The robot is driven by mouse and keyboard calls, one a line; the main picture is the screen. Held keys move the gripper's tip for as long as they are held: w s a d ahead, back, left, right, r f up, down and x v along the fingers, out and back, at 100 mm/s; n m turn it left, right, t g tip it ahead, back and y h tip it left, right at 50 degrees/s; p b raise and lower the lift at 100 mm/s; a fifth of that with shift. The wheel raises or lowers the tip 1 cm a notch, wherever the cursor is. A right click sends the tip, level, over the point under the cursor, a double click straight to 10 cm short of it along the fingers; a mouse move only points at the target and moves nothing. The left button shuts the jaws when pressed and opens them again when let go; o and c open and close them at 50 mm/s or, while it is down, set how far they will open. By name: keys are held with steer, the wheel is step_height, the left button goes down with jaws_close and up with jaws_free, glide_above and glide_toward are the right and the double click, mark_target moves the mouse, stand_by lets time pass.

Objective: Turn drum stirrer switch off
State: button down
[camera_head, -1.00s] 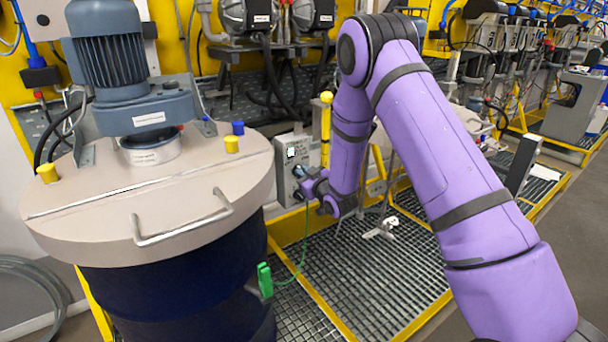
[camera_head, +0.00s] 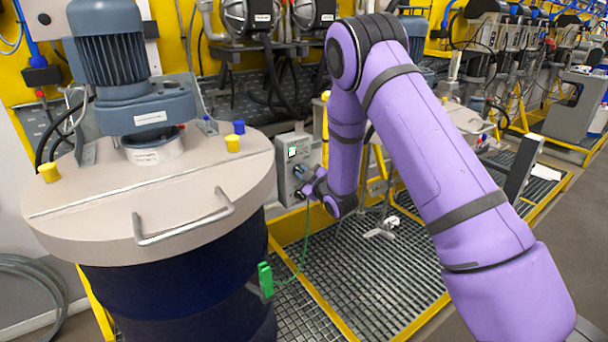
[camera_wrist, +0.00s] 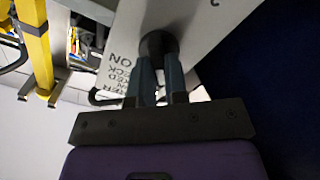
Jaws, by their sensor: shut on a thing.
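The round black switch knob (camera_wrist: 158,42) sits on this panel between my fingertips. My gripper (camera_wrist: 160,62) is shut on the knob; it also shows small at the box's front in the head view (camera_head: 305,187). The fingers hide part of the knob, and I cannot tell its setting.
The dark blue drum (camera_head: 180,285) with its beige lid (camera_head: 150,195) and grey stirrer motor (camera_head: 108,50) fills the left. A green clamp (camera_head: 265,279) on a green cable hangs at the drum's side. A yellow-edged grating (camera_head: 375,275) lies below my arm.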

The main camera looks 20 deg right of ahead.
steer(key=c, duration=1.1)
jaws_free()
steer(key=shift+c, duration=0.2)
steer(key=shift+s, duration=0.1)
steer(key=v, duration=1)
steer(key=shift+s, duration=0.3)
steer(key=shift+d, duration=0.15)
